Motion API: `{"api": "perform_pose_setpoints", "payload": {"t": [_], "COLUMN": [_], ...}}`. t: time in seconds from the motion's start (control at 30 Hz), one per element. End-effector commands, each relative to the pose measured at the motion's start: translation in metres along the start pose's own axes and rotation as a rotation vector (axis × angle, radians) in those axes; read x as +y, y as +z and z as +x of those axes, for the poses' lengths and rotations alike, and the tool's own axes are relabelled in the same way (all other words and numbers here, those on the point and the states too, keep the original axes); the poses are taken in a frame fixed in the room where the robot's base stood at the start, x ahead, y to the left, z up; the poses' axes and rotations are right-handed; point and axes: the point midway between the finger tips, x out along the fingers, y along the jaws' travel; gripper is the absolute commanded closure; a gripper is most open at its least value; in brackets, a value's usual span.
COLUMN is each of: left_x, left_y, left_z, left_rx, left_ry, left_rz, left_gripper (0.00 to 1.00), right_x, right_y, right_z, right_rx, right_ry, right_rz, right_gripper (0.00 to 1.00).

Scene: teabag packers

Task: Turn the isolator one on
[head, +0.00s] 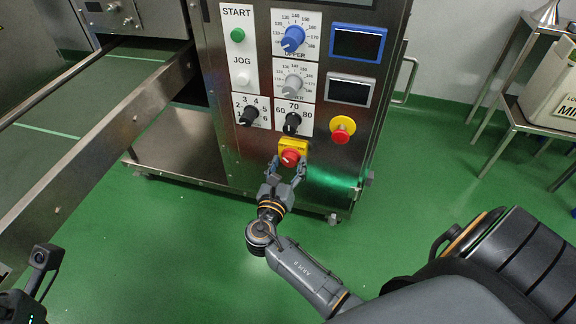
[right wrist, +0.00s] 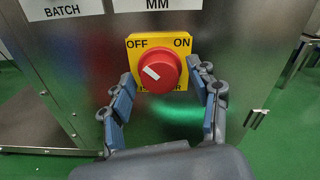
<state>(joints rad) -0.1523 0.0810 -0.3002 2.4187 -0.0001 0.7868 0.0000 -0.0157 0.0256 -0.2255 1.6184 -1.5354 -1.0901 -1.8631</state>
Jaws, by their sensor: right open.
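The isolator is a red rotary knob (right wrist: 158,71) on a yellow plate (right wrist: 133,46) marked OFF at upper left and ON at upper right. Its white mark slants to the upper left, towards OFF. In the head view the red knob (head: 290,158) sits low on the steel cabinet front. My right gripper (head: 286,169) is open, with its fingers on either side of the knob; contact is not clear. In the right wrist view the right gripper (right wrist: 164,90) has blue-grey finger pads left and right of it. A dark part of my left arm shows at the lower left; its fingers cannot be made out.
A red emergency button (head: 341,131) on a yellow base sits to the right of the isolator. Black dials (head: 292,123) and a green START button (head: 237,35) are above. A conveyor (head: 90,100) extends at left. A metal stand (head: 520,110) is at right. Green floor lies open in front.

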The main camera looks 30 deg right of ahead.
Motion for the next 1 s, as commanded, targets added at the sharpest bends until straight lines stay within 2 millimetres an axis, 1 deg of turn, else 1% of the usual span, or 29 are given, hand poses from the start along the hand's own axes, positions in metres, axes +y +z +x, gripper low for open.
{"api": "perform_pose_setpoints", "payload": {"t": [0.13, 0.17, 0.2, 0.27, 0.3, 0.37, 0.4, 0.43, 0.73, 0.87, 1.0], "left_x": [0.0, 0.0, 0.0001, 0.0001, 0.0001, 0.0001, 0.0001, 0.0001, 0.0, -0.0002, -0.0005], "left_y": [-0.0001, -0.0001, -0.0001, -0.0001, -0.0001, -0.0001, -0.0001, -0.0001, -0.0011, -0.0024, -0.0023], "left_z": [0.0003, 0.0003, 0.0003, 0.0004, 0.0004, 0.0004, 0.0004, 0.0004, 0.002, 0.0022, 0.0003], "left_rx": [0.0, 0.0, 0.0, 0.0, 0.0, 0.0, 0.0, 0.0, 0.004, 0.003, -0.011], "left_ry": [0.0, 0.0, 0.0, 0.0, 0.0, 0.0, 0.0, 0.0, -0.001, -0.004, -0.01], "left_rz": [0.0, 0.0, 0.0, 0.0, 0.0, 0.0, 0.0, 0.0, -0.001, -0.001, -0.003], "left_gripper": [0.6, 0.6, 0.6, 0.6, 0.6, 0.6, 0.6, 0.6, 0.6, 0.6, 0.6], "right_x": [0.0, 0.0, 0.0, 0.0, 0.0, 0.0001, 0.0001, 0.0001, 0.0, -0.0001, -0.0001], "right_y": [0.0002, 0.0001, 0.0001, 0.0001, 0.0001, 0.0, 0.0, 0.0, 0.0003, 0.0006, 0.0009], "right_z": [-0.0001, -0.0001, -0.0002, -0.0002, -0.0003, -0.0003, -0.0004, -0.0004, -0.0005, -0.0005, -0.0005], "right_rx": [0.0, 0.0, 0.0, 0.0, 0.0, 0.0, 0.0, 0.0, 0.001, 0.001, 0.001], "right_ry": [0.0, 0.0, 0.0, 0.0, 0.0, 0.0, 0.0, 0.0, 0.0, 0.0, 0.0], "right_rz": [0.0, 0.0, 0.0, 0.0, 0.0, 0.0, 0.001, 0.001, 0.035, 0.094, 0.193], "right_gripper": [0.39, 0.43, 0.51, 0.64, 0.72, 0.84, 0.92, 0.94, 0.94, 0.94, 0.94]}}
